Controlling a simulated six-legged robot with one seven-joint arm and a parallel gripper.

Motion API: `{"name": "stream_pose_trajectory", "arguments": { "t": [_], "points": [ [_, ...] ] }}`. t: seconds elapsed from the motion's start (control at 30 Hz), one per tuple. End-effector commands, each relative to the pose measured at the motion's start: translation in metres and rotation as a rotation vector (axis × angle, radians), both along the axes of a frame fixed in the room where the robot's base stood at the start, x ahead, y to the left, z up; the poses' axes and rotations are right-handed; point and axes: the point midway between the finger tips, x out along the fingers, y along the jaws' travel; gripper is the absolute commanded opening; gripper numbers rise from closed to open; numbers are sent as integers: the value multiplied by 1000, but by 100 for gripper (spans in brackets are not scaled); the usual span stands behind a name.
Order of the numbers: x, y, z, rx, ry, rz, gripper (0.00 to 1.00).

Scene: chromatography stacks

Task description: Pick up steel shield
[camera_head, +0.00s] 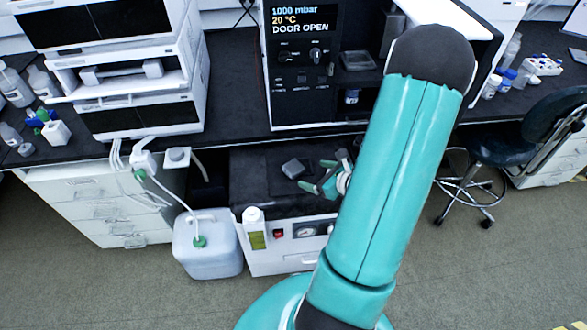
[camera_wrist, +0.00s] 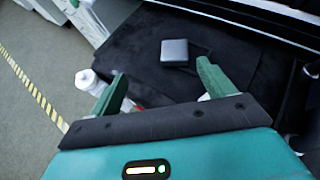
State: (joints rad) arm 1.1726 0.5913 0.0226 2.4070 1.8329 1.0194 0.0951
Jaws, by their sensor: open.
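A small dark grey square block with a smooth top, which looks like the steel shield (camera_head: 293,168), lies on the black top of a low white unit. In the wrist view the shield (camera_wrist: 174,52) lies flat, beyond my fingertips and between their lines, nearer the right finger. My gripper (camera_head: 322,174) is open and empty, just right of the shield in the head view. In the wrist view its two green fingers (camera_wrist: 161,71) are spread wide, with black surface between them. I see no contact with the shield.
The low white unit (camera_head: 290,262) stands under the black bench (camera_head: 235,105). A white jug (camera_head: 207,245) with a tube stands left of it, and a white bottle (camera_head: 253,222) stands at its front left corner. An oven-like instrument (camera_head: 300,75) is above. The black top around the shield is mostly clear.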

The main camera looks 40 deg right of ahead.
Motion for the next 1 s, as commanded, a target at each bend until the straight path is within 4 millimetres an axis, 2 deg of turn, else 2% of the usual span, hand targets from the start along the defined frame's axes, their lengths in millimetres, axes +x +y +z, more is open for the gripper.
{"name": "stream_pose_trajectory", "arguments": {
  "t": [0.1, 0.23, 0.6, 0.87, 1.0],
  "points": [
    [-12, -15, -14, 43, 5, -91, 81],
    [-10, -19, -21, 54, 5, -118, 81],
    [49, -19, -52, 53, 5, -116, 81],
    [68, -19, -61, 52, 5, -115, 81],
    [88, -18, -69, 53, 5, -114, 81]
  ]
}}
